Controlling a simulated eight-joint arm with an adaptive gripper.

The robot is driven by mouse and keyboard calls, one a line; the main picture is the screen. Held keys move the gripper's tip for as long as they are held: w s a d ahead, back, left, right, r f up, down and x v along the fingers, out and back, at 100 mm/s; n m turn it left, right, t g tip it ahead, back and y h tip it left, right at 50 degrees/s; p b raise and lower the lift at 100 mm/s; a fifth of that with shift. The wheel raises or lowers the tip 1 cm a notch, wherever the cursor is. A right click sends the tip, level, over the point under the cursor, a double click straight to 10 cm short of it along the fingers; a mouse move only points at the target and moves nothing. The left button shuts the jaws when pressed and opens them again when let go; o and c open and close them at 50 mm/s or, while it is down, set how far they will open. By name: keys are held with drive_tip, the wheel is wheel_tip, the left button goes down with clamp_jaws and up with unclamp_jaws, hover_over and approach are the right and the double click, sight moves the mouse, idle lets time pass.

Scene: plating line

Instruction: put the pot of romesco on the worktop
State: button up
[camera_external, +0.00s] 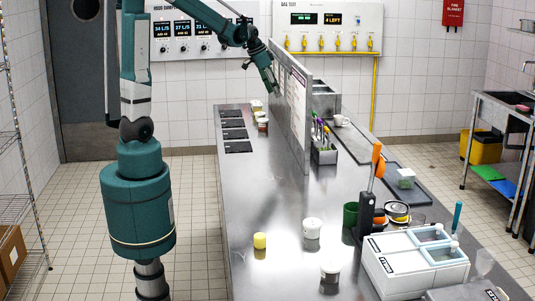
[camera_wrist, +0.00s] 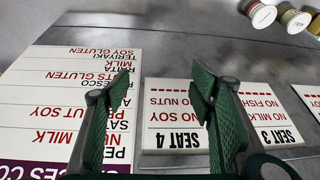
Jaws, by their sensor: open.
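My gripper (camera_external: 274,88) is raised over the far end of the worktop (camera_external: 232,205), close to the upright panel. In the wrist view its two green fingers (camera_wrist: 163,85) are spread apart with nothing between them. Small pots (camera_external: 262,122) stand in a row at the far end, below my gripper. In the wrist view several pots (camera_wrist: 263,14) lie at the top right corner, away from the fingers. Their labels are too small or cut off to read, so I cannot tell which pot is the romesco.
The upright panel (camera_external: 292,95) runs along the worktop beside my gripper. A sauce list (camera_wrist: 70,100) and seat cards (camera_wrist: 170,115) face the wrist camera. Nearer stand a yellow pot (camera_external: 260,241), a white tub (camera_external: 312,229) and a white dispenser unit (camera_external: 410,265). The worktop's middle left is clear.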

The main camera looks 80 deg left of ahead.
drive_tip(key=s+d+r, duration=0.2)
drive_tip(key=d+r, duration=0.1)
drive_tip(key=d, duration=1)
drive_tip(key=s+d+t, duration=0.1)
drive_tip(key=s+d, duration=0.7)
drive_tip(key=d, duration=0.5)
drive_tip(key=s+d+t, duration=0.1)
drive_tip(key=s+d, duration=0.8)
drive_tip(key=d, duration=0.4)
drive_tip(key=shift+s+d+f+m+h, duration=0.15)
drive_tip(key=shift+d+f+m+h, duration=0.15)
drive_tip(key=shift+f+m+h, duration=0.1)
